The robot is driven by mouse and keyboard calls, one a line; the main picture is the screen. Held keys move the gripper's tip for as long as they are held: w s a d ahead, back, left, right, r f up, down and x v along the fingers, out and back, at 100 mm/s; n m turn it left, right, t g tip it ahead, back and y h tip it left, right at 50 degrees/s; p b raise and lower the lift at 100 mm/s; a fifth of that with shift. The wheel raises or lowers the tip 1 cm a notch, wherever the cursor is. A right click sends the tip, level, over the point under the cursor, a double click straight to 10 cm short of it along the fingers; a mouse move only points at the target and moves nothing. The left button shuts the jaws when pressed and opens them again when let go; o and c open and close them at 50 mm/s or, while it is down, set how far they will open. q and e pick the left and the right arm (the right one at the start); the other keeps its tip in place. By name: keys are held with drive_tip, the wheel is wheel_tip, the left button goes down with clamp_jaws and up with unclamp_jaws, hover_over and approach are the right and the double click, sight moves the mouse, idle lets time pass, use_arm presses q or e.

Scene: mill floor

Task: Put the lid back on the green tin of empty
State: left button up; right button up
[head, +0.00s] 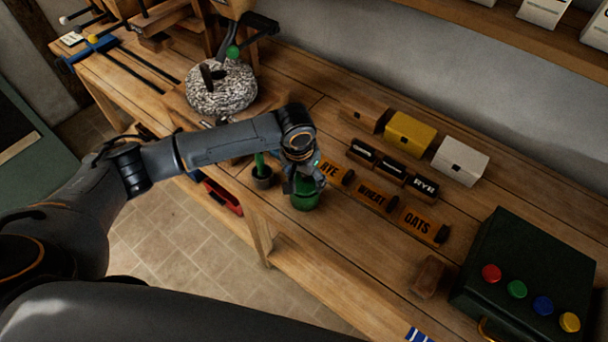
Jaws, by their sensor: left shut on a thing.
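The green tin (305,202) stands near the front edge of the wooden bench, left of the orange labelled blocks. My left gripper (303,183) is directly over the tin, pointing down, with its fingers at the top of it. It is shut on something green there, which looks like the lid. The fingers and wrist hide most of it, so I cannot tell whether the lid touches the rim or sits level. My right gripper is not in view.
Orange blocks marked RYE, WHEAT and OATS (416,223) stand close on the right. A small dark pot (263,181) with a green stick is close on the left. A millstone (221,88) stands behind. A dark green case with coloured buttons (530,262) is at right.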

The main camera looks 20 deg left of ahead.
use_arm(q)
drive_tip(key=shift+p, duration=0.5)
idle(0.7)
idle(0.3)
drive_tip(key=o, duration=1.1)
drive_tip(key=shift+c, duration=0.2)
drive_tip(key=shift+o, duration=0.2)
wheel_tip(320, 180, up, 5)
drive_tip(key=p, duration=0.6)
drive_tip(key=shift+b, duration=0.3)
drive_tip(key=shift+r, duration=0.95)
